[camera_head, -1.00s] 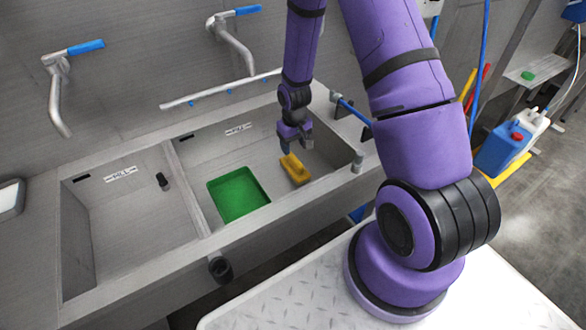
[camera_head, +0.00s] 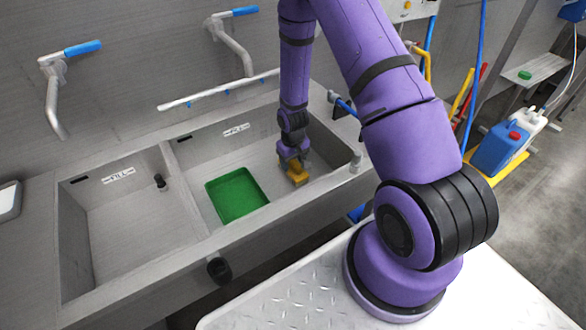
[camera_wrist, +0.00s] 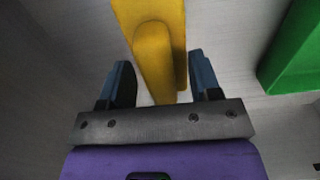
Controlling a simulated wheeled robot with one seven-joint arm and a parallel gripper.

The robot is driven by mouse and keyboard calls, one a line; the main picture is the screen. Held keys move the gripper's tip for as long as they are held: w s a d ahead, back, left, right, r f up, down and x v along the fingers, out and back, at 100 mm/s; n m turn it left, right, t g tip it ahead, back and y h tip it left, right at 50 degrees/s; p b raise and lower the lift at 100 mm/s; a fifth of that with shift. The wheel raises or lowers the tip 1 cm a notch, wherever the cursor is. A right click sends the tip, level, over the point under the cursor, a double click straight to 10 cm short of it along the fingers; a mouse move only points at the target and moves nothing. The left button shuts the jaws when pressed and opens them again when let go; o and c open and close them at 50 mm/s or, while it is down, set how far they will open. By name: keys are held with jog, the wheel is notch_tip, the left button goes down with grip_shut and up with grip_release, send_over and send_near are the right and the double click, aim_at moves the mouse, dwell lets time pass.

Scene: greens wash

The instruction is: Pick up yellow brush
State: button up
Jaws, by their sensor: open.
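The yellow brush (camera_head: 298,175) lies in the right basin of the steel sink, to the right of a green tray. My gripper (camera_head: 292,160) is down in that basin, right over the brush, and hides part of it. In the wrist view the brush (camera_wrist: 160,50) runs from the top edge down to between the two fingertips. My gripper (camera_wrist: 160,80) is open there, one dark blue finger on each side of the brush's near end. A gap shows on each side. I cannot tell how far the fingertips are above the basin floor.
The green tray (camera_head: 238,196) sits in the same basin; its edge also shows in the wrist view (camera_wrist: 296,58). A divider (camera_head: 186,190) separates the left basin. Two blue-handled taps (camera_head: 60,80) and a pale rail (camera_head: 218,90) are along the back wall.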

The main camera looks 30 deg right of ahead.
grip_shut()
jog(key=shift+r, duration=0.1)
